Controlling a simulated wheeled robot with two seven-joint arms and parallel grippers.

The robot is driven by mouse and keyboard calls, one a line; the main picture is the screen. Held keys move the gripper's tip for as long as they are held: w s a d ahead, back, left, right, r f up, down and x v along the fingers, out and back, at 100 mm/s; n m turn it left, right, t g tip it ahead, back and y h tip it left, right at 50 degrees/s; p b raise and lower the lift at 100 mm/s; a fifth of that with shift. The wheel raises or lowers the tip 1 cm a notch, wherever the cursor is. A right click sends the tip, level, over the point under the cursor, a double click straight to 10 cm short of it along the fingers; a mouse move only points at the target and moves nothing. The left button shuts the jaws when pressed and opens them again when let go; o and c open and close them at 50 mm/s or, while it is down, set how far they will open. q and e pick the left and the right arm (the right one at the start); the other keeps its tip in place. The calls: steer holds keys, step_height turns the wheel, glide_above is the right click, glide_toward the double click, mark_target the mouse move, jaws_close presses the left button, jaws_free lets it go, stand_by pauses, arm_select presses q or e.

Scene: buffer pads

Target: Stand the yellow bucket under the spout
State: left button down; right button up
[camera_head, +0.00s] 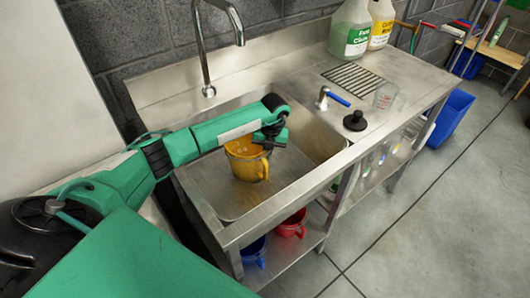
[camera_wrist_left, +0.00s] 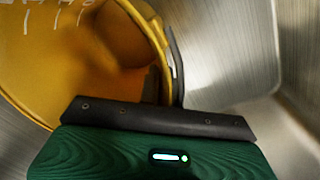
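The yellow bucket (camera_head: 243,163) is in the metal sink basin (camera_head: 222,196), roughly upright. I cannot tell whether its base touches the basin floor. The spout (camera_head: 240,40) arches from the back ledge, its mouth above the bucket in the picture; exact alignment is unclear. My left gripper (camera_head: 270,138) is at the bucket's right upper rim, and its fingers appear closed on that rim. In the left wrist view, the bucket (camera_wrist_left: 60,60) fills the upper left, and its rim runs into the dark gripper (camera_wrist_left: 172,100). My right gripper is out of view.
On the counter right of the basin are a blue-handled tap lever (camera_head: 337,98), a black plunger-like object (camera_head: 354,121), a clear cup (camera_head: 385,96) and large bottles (camera_head: 350,30). Blue (camera_head: 254,251) and red (camera_head: 291,224) buckets sit on the lower shelf. The basin's right part is empty.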

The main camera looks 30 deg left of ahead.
arm_select(q)
steer(key=shift+d, duration=0.15)
steer(key=c, duration=2.1)
jaws_free()
steer(key=o, duration=0.5)
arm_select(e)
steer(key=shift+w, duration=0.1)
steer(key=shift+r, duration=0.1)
